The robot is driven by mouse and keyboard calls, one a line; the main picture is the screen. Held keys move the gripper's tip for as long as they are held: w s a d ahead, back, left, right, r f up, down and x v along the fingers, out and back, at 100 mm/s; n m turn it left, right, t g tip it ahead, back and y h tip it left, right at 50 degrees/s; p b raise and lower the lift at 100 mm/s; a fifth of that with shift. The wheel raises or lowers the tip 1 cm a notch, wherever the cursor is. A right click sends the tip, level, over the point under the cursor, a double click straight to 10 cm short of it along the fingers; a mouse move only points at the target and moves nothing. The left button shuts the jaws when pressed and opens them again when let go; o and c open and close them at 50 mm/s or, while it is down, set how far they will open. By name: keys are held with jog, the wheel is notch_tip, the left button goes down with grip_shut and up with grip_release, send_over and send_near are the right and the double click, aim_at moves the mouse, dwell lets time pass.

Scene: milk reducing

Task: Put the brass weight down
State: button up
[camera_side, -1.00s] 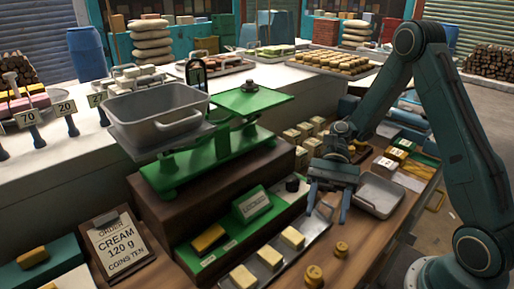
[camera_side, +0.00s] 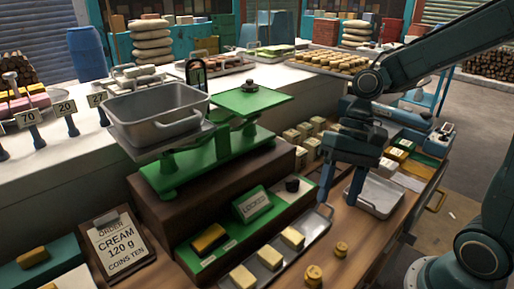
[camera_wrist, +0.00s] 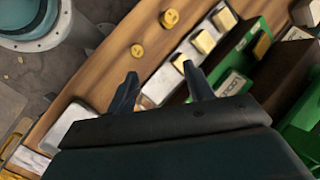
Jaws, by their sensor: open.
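My gripper (camera_side: 338,196) is open in the side view, with nothing seen between its fingers. It hangs over the wooden bench, between the long metal tray and an empty shallow pan. In the wrist view the open gripper (camera_wrist: 160,76) shows both fingers apart. Two short round brass-coloured pieces (camera_side: 341,249) (camera_side: 314,275) sit apart on the wood near the front edge; they also show in the wrist view (camera_wrist: 138,50) (camera_wrist: 169,18). Which, if either, is the brass weight I cannot tell. A small dark knobbed piece (camera_side: 249,86) sits on the scale's green plate (camera_side: 270,99).
The green scale (camera_side: 205,160) carries a grey pan (camera_side: 160,129), seen without contents. The long metal tray (camera_side: 318,226) holds cream blocks. A green block reads LOCKED (camera_side: 252,207). The empty pan (camera_side: 385,203) is right of my gripper.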

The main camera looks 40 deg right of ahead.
jog(key=s+d+r+n+t+h, duration=0.5)
jog(key=s+d+r+n+t, duration=0.1)
jog(key=s+r+t, duration=0.1)
jog(key=shift+s+r, duration=0.2)
jog(key=shift+r, duration=0.3)
jog(key=shift+o, duration=0.5)
dwell(0.6)
jog(key=o, duration=0.7)
jog(key=shift+a+r, duration=0.1)
jog(key=shift+r, duration=0.1)
jog(key=shift+o, duration=1.3)
jog(key=shift+w+a+r, duration=0.15)
jog(key=shift+r, duration=0.05)
jog(key=w+a+r+g, duration=0.3)
jog(key=a+r+g, duration=0.2)
jog(key=r, duration=0.7)
jog(key=shift+a+g, duration=0.3)
jog(key=shift+a, duration=0.8)
